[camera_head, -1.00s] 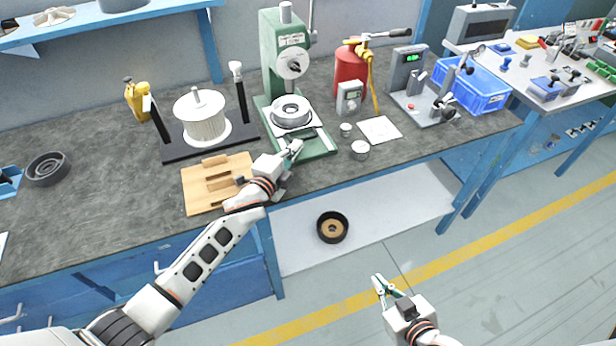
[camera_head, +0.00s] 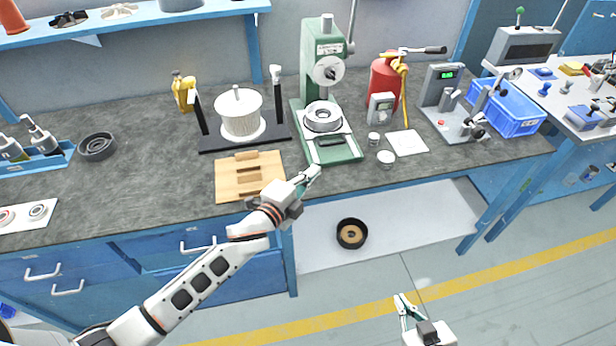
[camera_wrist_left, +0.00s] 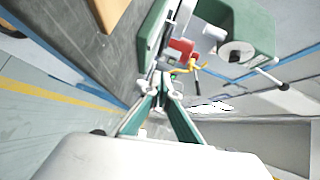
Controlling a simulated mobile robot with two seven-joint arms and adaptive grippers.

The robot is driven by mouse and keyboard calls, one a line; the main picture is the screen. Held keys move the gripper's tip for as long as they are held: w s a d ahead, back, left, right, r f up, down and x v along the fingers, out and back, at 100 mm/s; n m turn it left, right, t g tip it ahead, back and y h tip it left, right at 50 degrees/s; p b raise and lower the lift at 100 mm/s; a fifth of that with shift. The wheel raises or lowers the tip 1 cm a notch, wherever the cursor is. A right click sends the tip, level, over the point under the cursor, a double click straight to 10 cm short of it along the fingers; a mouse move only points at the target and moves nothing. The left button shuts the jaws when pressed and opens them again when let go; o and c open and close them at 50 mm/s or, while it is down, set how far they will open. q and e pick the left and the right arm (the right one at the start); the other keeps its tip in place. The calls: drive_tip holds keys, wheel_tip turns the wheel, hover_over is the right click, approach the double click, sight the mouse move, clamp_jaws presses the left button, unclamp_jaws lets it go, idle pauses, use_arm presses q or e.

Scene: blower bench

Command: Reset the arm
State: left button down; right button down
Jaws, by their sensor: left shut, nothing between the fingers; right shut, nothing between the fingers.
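My left gripper (camera_head: 311,174) is shut and empty at the front edge of the bench, just in front of the base of the green press (camera_head: 328,72). Its closed fingertips (camera_wrist_left: 163,82) show in the left wrist view, with the green press at the upper right there. My right gripper (camera_head: 402,301) is shut and empty over the floor at the lower right, away from the bench.
A wooden block (camera_head: 228,185) lies left of my left gripper, before a white cylinder (camera_head: 240,112) on a black stand. Small metal cups (camera_head: 386,158) and a white card (camera_head: 408,143) lie to the right. A black ring (camera_head: 352,233) sits on the lower shelf.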

use_arm(q)
drive_tip(key=shift+v, duration=1.1)
drive_tip(key=s+a+f+n+y, duration=0.1)
drive_tip(key=s+a+n+y, duration=0.1)
drive_tip(key=a, duration=0.3)
drive_tip(key=s+a+n+g+y, duration=0.1)
drive_tip(key=s+a+n+y, duration=0.2)
drive_tip(key=s+a+n, duration=0.1)
drive_tip(key=s+a+f+n+g+y, duration=0.1)
drive_tip(key=s+a+n+y, duration=0.2)
drive_tip(key=a, duration=0.5)
drive_tip(key=shift+s+a+f+n, duration=0.1)
drive_tip(key=shift+s+f+n, duration=0.1)
drive_tip(key=shift+s, duration=0.25)
drive_tip(key=shift+s+a+f+n, duration=0.1)
drive_tip(key=shift+s+f+n, duration=0.1)
drive_tip(key=shift+s, duration=0.25)
drive_tip(key=s+a+n+g+y, duration=0.4)
drive_tip(key=s+a+n+g, duration=0.1)
drive_tip(key=s+a, duration=1)
drive_tip(key=d+f+n+t+h, duration=0.3)
drive_tip(key=d+f+h, duration=0.3)
drive_tip(key=d+f, duration=0.8)
drive_tip(key=d, duration=0.2)
drive_tip(key=shift+w+d+f+h, duration=0.2)
drive_tip(key=shift+w+d+h, duration=0.1)
drive_tip(key=shift+w+h, duration=0.1)
